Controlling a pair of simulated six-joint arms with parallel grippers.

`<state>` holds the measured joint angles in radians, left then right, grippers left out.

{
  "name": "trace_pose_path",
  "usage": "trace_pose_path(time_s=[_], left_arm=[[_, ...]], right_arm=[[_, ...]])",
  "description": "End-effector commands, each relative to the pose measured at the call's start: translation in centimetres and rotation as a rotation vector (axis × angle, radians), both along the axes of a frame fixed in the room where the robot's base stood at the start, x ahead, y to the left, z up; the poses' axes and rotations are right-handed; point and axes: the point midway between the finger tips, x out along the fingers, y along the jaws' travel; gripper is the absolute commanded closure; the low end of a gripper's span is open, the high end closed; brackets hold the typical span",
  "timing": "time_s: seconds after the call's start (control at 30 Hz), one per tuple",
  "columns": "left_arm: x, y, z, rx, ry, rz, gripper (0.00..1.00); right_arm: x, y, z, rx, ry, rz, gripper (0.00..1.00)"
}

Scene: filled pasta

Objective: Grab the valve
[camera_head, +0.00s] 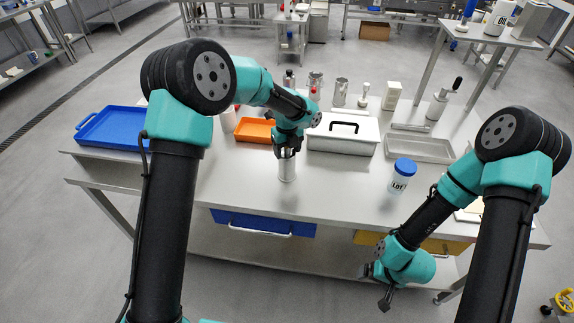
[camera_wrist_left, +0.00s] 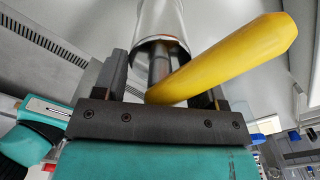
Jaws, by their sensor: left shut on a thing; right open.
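The valve shows in the left wrist view as a shiny metal cylinder (camera_wrist_left: 160,22) with a thick yellow lever (camera_wrist_left: 235,55) slanting up to the right. My left gripper (camera_wrist_left: 160,75) is shut on it, with the fingers on either side near the lever's base. In the head view my left gripper (camera_head: 287,148) points down over the table, and the silver cylinder (camera_head: 287,168) shows below it. The yellow lever is hidden there. I cannot tell whether the valve touches the table. My right gripper (camera_head: 380,287) is open and empty, low in front of the table.
Behind the left gripper lie an orange tray (camera_head: 254,138) and a white box with a black handle (camera_head: 343,147). A blue tray (camera_head: 108,138) is at the left. A blue-lidded jar (camera_head: 401,178) stands to the right. The front middle of the table (camera_head: 335,197) is clear.

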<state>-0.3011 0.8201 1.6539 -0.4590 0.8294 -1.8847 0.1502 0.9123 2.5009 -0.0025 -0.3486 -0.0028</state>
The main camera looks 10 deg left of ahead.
Motion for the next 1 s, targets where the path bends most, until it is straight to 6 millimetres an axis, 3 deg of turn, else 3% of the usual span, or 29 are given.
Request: trace_pose_path(time_s=[0.2, 0.57, 0.9, 1.0], left_arm=[[0.0, 0.0, 0.1, 0.0, -0.001, 0.0, 0.96], [0.1, 0.0, 0.6, 0.0, -0.003, 0.0, 0.96], [0.1, 0.0, 3.9, 0.0, -0.004, 0.0, 0.96], [-1.3, -0.2, 3.8, 0.001, -0.001, -0.002, 0.96]], right_arm=[[0.0, 0.0, 0.0, 0.0, 0.0, 0.0, 0.05], [0.0, 0.0, 0.0, 0.0, 0.0, 0.0, 0.05], [0.0, 0.0, 0.0, 0.0, 0.0, 0.0, 0.05], [0.0, 0.0, 0.0, 0.0, 0.0, 0.0, 0.05]])
